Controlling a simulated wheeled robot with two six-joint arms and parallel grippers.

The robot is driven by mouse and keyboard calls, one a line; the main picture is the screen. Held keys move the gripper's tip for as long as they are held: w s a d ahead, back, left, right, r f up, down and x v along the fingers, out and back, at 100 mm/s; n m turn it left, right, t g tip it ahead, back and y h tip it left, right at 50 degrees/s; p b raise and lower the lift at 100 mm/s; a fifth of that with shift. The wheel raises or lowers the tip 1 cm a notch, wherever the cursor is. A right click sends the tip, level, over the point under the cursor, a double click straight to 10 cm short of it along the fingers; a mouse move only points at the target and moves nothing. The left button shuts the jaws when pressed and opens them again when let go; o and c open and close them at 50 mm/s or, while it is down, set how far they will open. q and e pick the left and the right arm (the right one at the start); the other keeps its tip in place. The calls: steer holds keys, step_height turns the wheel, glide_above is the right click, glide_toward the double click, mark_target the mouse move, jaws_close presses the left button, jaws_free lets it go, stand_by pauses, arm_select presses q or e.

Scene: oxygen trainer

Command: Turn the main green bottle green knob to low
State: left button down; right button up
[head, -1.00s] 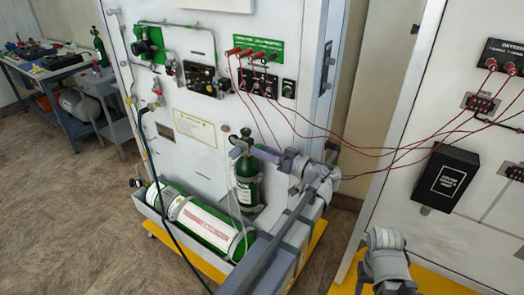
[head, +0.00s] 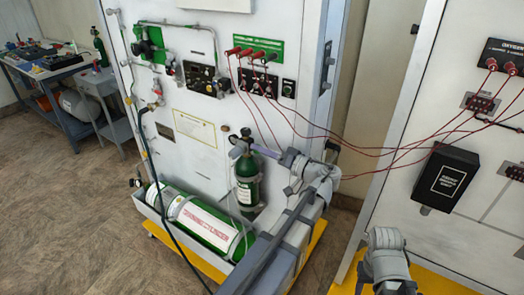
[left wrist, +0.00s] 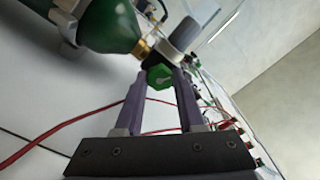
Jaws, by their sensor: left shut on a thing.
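A small green bottle (head: 248,190) stands upright against the white panel, with a brass and grey valve at its top. In the left wrist view its green body (left wrist: 105,25) is at the upper left. My left gripper (head: 257,150) reaches in from the right at the bottle's top. In the left wrist view my left gripper (left wrist: 162,85) has its purple fingers on both sides of a green knob (left wrist: 159,77) with a pale mark on its face. It is shut on this knob. The knob's setting cannot be read. My right gripper is not in view; only part of that arm shows.
A large green cylinder (head: 205,220) lies in a white tray at the panel's foot, with a dark hose crossing it. Red cables (head: 330,145) hang from the panel to the right-hand board. A black box (head: 442,178) is on that board. The floor at left is clear.

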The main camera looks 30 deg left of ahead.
arm_select(q)
steer(key=m, duration=1.1)
steer(key=shift+m, duration=0.4)
stand_by(0.4)
steer(key=c, duration=0.5)
jaws_free()
steer(key=d, duration=0.7)
steer(key=shift+s+d, duration=0.35)
steer(key=shift+d, duration=0.05)
steer(key=shift+f, duration=0.15)
